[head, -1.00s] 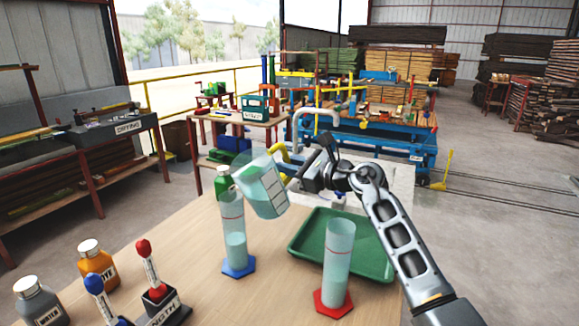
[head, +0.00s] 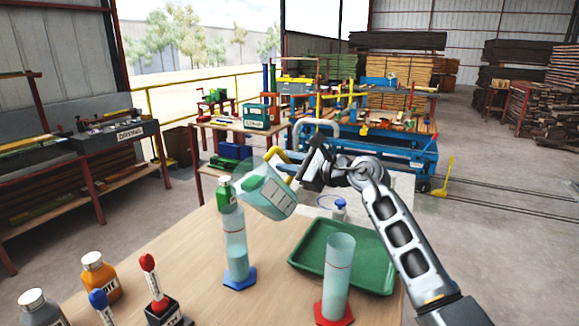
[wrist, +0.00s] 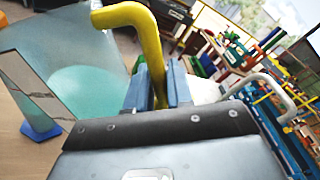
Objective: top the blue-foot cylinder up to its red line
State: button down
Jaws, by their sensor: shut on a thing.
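The blue-foot cylinder (head: 236,243) stands upright on the table. Its liquid surface is below its red line. My gripper (head: 305,168) is shut on the yellow handle of a clear jug (head: 270,197). The jug holds pale teal liquid and is tilted steeply left, its lip just above and beside the cylinder's mouth. I cannot make out a falling stream. In the wrist view the yellow handle (wrist: 150,40) sits between my blue finger pads, and the blue foot (wrist: 38,130) shows at the left. A red-foot cylinder (head: 338,275), partly filled, stands to the right.
A green tray (head: 306,262) lies behind the red-foot cylinder. An orange bottle (head: 100,277), a grey bottle (head: 40,308) and red and blue droppers (head: 152,280) occupy the front left.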

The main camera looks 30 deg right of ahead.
jog(key=shift+s+a+r+n+h+p, duration=0.15)
jog(key=shift+a+r+n+p, duration=0.15)
jog(key=shift+r+n+p, duration=0.45)
jog(key=shift+a+r+n+h+p, duration=0.2)
jog(key=shift+r+n, duration=0.35)
jog(key=shift+r, duration=0.4)
jog(key=shift+s+a+r+n+h+p, duration=0.15)
jog(key=shift+a+r+n+h+p, duration=0.1)
jog(key=shift+a+r+n+p, duration=0.7)
jog(key=shift+d+r, duration=0.1)
jog(key=shift+d, duration=0.05)
jog(key=shift+s+a+r+n, duration=0.15)
jog(key=shift+a+r+n, duration=0.5)
dwell(1.6)
